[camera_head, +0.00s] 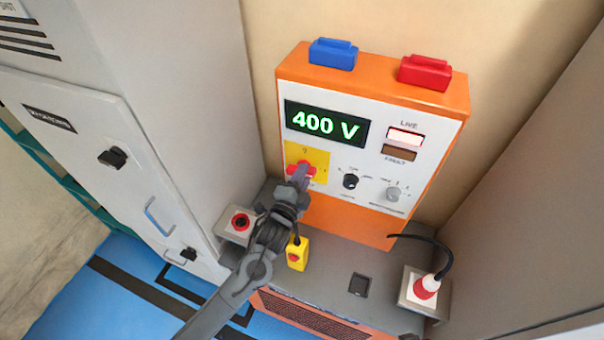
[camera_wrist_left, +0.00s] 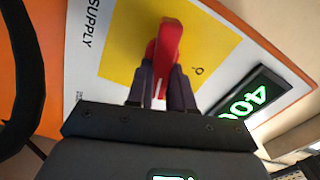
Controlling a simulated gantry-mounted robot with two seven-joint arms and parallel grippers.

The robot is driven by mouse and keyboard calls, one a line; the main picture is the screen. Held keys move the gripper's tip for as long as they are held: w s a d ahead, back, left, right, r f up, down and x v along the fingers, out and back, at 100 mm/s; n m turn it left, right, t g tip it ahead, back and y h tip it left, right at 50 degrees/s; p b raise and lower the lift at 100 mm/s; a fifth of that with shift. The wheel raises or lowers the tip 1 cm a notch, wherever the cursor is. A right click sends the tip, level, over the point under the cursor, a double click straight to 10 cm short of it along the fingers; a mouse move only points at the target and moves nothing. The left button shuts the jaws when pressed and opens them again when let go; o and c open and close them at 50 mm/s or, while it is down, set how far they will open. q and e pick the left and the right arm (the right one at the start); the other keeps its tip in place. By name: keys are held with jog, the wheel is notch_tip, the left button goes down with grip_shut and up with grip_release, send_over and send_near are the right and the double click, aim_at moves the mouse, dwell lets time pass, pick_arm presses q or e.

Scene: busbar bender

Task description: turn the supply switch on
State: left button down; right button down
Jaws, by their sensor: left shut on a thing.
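The supply switch (camera_wrist_left: 168,45) is a red handle on a yellow plate (camera_wrist_left: 200,45), with the word SUPPLY beside it. In the head view the red handle (camera_head: 292,170) sits on the yellow plate (camera_head: 318,158) at the lower left of the orange and white supply unit (camera_head: 420,119). My left gripper (camera_head: 303,172) is shut on the red handle, its dark fingers on either side of it in the wrist view (camera_wrist_left: 163,80). The gripper hides part of the handle. The display (camera_head: 325,124) reads 400 V, and the LIVE lamp (camera_head: 405,136) looks lit. My right gripper is not in view.
A grey cabinet (camera_head: 80,130) stands at left. A red button box (camera_head: 240,222) and a yellow box with a red button (camera_head: 297,254) are near my left arm. Blue (camera_head: 333,54) and red (camera_head: 425,72) blocks top the unit.

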pick_arm(q)
jog(key=shift+f+m, duration=0.2)
jog(key=shift+m, duration=0.6)
jog(key=shift+f+m, duration=0.2)
jog(key=shift+m, duration=0.6)
jog(key=c, duration=1.4)
grip_release()
jog(key=shift+c, duration=0.2)
jog(key=o, duration=0.4)
jog(key=shift+r, duration=0.1)
jog(key=shift+o, duration=0.2)
jog(key=v, duration=1)
jog(key=shift+s, duration=0.4)
